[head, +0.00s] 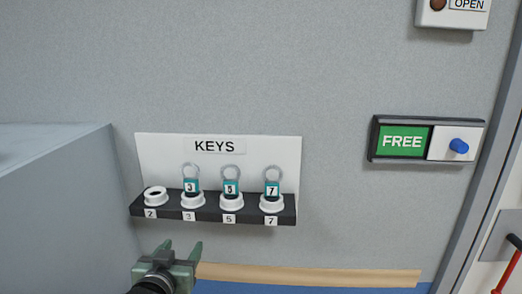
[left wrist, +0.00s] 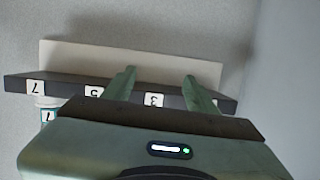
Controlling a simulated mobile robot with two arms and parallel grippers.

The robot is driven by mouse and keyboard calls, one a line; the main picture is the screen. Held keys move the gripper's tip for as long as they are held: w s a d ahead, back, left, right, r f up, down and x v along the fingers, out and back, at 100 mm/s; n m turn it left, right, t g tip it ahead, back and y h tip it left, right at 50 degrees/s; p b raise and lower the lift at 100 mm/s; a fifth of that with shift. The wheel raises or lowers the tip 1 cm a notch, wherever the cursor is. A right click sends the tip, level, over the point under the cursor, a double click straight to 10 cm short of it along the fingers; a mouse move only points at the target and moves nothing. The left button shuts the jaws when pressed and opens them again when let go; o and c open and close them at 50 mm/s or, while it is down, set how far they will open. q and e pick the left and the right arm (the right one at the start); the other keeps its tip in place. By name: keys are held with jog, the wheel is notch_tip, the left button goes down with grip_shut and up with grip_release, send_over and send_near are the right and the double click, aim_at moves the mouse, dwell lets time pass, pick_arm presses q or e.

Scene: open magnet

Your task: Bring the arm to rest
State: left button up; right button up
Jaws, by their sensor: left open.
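My left gripper (head: 178,256) is at the bottom of the head view, in front of and below the key shelf, with its two fingers apart and nothing between them. In the left wrist view the open fingers (left wrist: 160,85) point toward the dark shelf (left wrist: 60,84). My right gripper is in neither view.
The key rack (head: 152,146) has a dark shelf with white holders. Keys 3 (head: 190,187), 5 (head: 231,188) and 7 (head: 272,188) stand in theirs; holder 2 (head: 155,195) is empty. A FREE sign (head: 402,141) with a blue knob (head: 458,146) is right. A grey block (head: 60,200) stands left.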

pick_arm(q)
jog(key=s+f+m+g, duration=0.2)
jog(key=s+f+g, duration=1)
jog(key=s+f, duration=1.9)
jog(key=f, duration=1)
jog(key=s+f, duration=0.2)
jog(key=f, duration=1.1)
jog(key=s+a+f+g+b, duration=0.1)
jog(key=s+a+f+g, duration=0.1)
jog(key=s+f, duration=1.3)
jog(key=shift+s+a+f+b, duration=0.3)
jog(key=shift+s+a, duration=0.2)
jog(key=shift+a, duration=0.2)
